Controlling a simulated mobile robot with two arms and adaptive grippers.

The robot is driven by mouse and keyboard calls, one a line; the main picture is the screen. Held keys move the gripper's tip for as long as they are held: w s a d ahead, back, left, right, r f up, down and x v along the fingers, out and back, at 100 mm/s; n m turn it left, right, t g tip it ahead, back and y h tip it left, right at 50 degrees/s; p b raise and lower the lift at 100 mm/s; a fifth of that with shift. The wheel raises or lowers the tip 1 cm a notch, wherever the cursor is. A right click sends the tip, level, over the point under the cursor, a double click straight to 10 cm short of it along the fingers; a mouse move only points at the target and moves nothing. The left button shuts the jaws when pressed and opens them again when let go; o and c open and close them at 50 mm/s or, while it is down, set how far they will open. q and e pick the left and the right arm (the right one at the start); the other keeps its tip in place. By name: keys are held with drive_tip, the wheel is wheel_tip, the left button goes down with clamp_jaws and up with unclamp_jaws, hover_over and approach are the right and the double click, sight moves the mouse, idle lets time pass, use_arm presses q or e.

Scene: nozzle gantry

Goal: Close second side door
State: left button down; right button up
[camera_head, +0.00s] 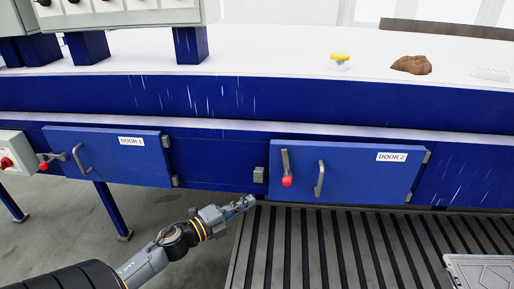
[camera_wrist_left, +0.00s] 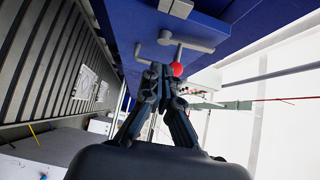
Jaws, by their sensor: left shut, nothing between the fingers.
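Door 2 (camera_head: 345,176) is a blue panel on the front of the blue bench, labelled DOOR 2, with hinges on its right. It lies flat or nearly flat against the front. Its grey lever with a red knob (camera_head: 287,181) hangs about vertical, apart from the grey catch block (camera_head: 259,174) to its left. A grey pull handle (camera_head: 320,179) is beside the lever. My left gripper (camera_head: 251,201) is shut and empty, below and left of the knob. In the left wrist view its fingertips (camera_wrist_left: 161,70) appear close beside a red knob (camera_wrist_left: 178,69); contact is unclear.
Door 1 (camera_head: 108,158) is at the left, its lever turned toward its catch. A slatted platform (camera_head: 330,245) lies below door 2, with a grey case (camera_head: 482,270) at its right. A yellow-topped item (camera_head: 340,60) and a brown lump (camera_head: 411,65) sit on the white top.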

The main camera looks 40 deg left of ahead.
use_arm(q)
drive_tip(key=shift+y, duration=0.3)
drive_tip(key=w+p, duration=0.1)
drive_tip(key=w, duration=0.2)
drive_tip(key=w+r+p, duration=0.1)
drive_tip(key=w, duration=0.3)
drive_tip(key=w+p, duration=0.1)
drive_tip(key=w, duration=0.3)
drive_tip(key=shift+w+d+r+p, duration=0.2)
drive_tip(key=shift+d+p, duration=0.05)
drive_tip(key=shift+p, duration=0.15)
drive_tip(key=shift+w+a, duration=0.2)
drive_tip(key=shift+w, duration=0.1)
use_arm(e)
drive_tip(key=s+r, duration=0.4)
drive_tip(key=s, duration=0.1)
drive_tip(key=shift+r+g, duration=0.15)
drive_tip(key=shift+g, duration=0.25)
drive_tip(key=shift+w, duration=0.15)
